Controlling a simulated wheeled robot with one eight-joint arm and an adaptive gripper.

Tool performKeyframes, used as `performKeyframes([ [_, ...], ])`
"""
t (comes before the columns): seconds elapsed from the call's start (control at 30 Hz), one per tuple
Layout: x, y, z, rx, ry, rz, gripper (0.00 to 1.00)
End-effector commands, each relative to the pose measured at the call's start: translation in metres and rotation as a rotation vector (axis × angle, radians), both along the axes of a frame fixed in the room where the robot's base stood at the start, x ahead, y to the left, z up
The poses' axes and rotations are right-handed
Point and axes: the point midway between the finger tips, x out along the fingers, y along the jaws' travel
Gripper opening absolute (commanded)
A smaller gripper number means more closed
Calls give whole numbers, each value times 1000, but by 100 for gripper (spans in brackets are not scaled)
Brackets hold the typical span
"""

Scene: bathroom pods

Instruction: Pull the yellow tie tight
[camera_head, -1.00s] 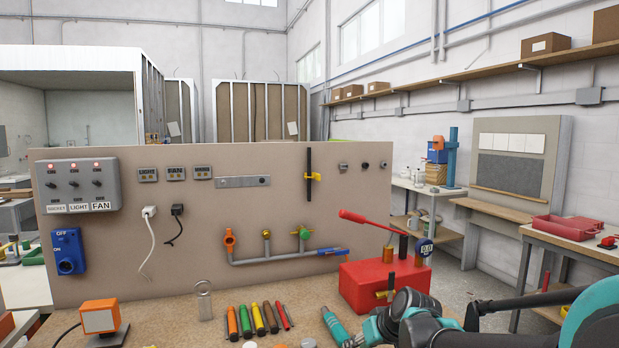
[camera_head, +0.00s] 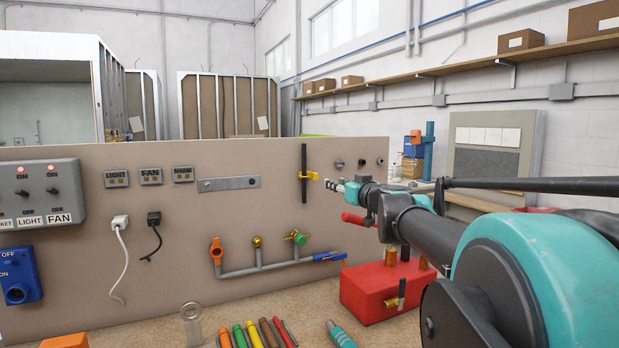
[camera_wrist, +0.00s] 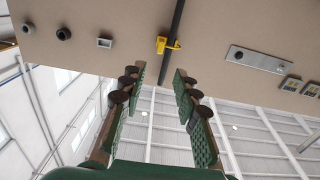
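The yellow tie (camera_head: 308,175) is wrapped around a black upright bar (camera_head: 304,158) on the beige board, with its tail sticking out to the right. In the wrist view the yellow tie (camera_wrist: 166,45) is seen just beyond my gripper (camera_wrist: 160,78), roughly in line with the gap between the fingers. My gripper (camera_head: 335,185) is just to the right of the tie's tail in the head view. Its two green-padded fingers are apart with nothing between them. The tie and the fingers look apart in the wrist view. How much of the tie is pulled through cannot be told.
The board also carries a grey metal strip (camera_head: 230,183), small round fittings (camera_head: 362,162), pipe valves (camera_head: 257,248) and a switch box (camera_head: 38,193). A red toolbox (camera_head: 370,290) stands on the bench under my arm. Tools (camera_head: 258,333) lie at the bench front.

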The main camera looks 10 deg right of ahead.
Motion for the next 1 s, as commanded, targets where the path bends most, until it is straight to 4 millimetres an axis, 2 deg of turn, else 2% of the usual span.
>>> performKeyframes([
  [0.7,117,39,-1,1,1,4,31],
  [1.0,141,47,-1,1,1,3,31],
])
